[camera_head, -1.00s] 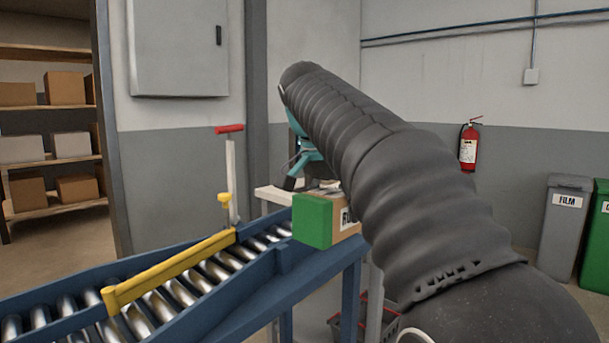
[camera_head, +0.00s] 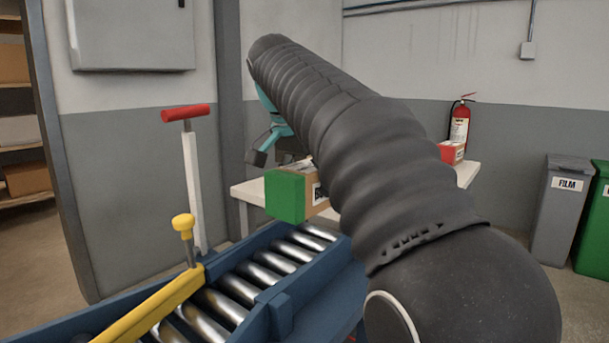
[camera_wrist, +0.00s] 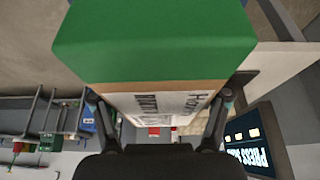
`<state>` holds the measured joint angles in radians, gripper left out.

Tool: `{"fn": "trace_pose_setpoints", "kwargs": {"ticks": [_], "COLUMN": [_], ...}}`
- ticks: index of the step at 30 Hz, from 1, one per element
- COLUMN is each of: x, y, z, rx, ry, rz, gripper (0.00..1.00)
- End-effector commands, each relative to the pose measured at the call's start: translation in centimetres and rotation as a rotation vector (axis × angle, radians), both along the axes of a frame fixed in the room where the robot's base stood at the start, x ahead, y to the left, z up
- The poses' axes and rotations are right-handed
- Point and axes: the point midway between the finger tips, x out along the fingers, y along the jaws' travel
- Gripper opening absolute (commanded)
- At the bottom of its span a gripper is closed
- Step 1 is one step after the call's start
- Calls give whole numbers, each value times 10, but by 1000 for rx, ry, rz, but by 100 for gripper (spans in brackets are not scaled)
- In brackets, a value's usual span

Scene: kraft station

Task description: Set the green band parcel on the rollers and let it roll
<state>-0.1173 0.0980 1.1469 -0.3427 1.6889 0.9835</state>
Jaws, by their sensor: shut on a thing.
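The green band parcel (camera_head: 286,196) is a brown box with a green end and a white label. In the head view it hangs just beyond and above the far end of the rollers (camera_head: 262,275), apart from them. My gripper is shut on it; my arm hides most of the gripper there. In the wrist view my gripper (camera_wrist: 160,112) has a finger on each side of the parcel (camera_wrist: 155,42), whose green end fills the top of the picture. The rollers lie in a blue frame.
A white table (camera_head: 249,190) with a red box (camera_head: 452,152) is beyond. Bins (camera_head: 562,212) stand at right.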

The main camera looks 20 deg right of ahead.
Motion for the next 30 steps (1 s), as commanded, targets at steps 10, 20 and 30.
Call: {"fn": "trace_pose_setpoints", "kwargs": {"ticks": [10, 20, 30], "x": [0, 2, 2], "y": [0, -3, -4], "z": [-27, -56, -65], "rx": [0, 0, 1], "ry": [0, -1, -1], "rz": [2, -2, -1], "gripper": [24, 24, 24]}}
